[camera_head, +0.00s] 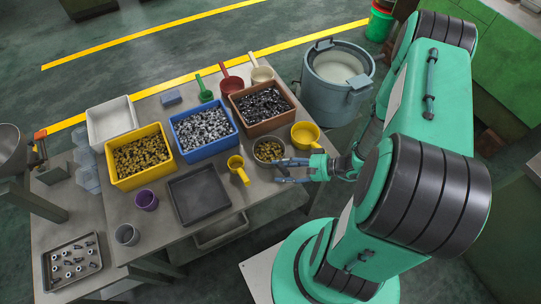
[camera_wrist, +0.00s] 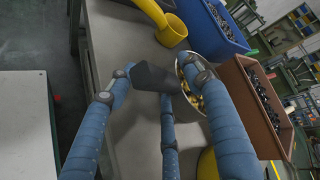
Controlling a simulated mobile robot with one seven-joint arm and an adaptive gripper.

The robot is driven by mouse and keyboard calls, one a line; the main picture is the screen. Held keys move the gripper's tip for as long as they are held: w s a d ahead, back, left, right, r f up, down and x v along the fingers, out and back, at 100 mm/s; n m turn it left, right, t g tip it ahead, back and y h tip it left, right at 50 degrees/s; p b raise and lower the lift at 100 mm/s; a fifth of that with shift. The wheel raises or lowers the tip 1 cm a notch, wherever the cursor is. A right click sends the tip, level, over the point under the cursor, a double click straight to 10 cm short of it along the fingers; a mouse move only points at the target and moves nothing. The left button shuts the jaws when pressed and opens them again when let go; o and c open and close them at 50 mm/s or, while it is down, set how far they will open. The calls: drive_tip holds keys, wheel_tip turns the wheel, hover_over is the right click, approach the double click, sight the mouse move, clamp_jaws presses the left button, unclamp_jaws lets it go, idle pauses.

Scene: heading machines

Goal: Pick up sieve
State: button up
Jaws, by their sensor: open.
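A round grey metal bowl that looks like the sieve (camera_head: 256,156) stands on the table near its right edge, with brass-coloured pieces in it. My gripper (camera_head: 278,171) is just to its front right, with fingers spread and nothing clearly held. In the wrist view, my blue fingers (camera_wrist: 157,76) are apart, and the bowl's rim (camera_wrist: 181,60) shows behind the right finger, which hides much of it. A dark grey flat piece (camera_wrist: 154,79) lies between the fingers; I cannot tell whether it is a handle or a fingertip. Contact with the bowl cannot be judged.
A yellow scoop (camera_head: 238,168) lies left of the bowl and a yellow cup (camera_head: 305,134) stands to its right. A brown bin (camera_head: 287,114) and a blue bin (camera_head: 187,150) of parts stand behind. An empty dark tray (camera_head: 199,195) lies in front.

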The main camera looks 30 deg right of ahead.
drive_tip(key=shift+c, duration=0.2)
clamp_jaws()
drive_tip(key=shift+r, duration=0.1)
drive_tip(key=shift+r+p, duration=0.95)
drive_tip(key=shift+r, duration=4)
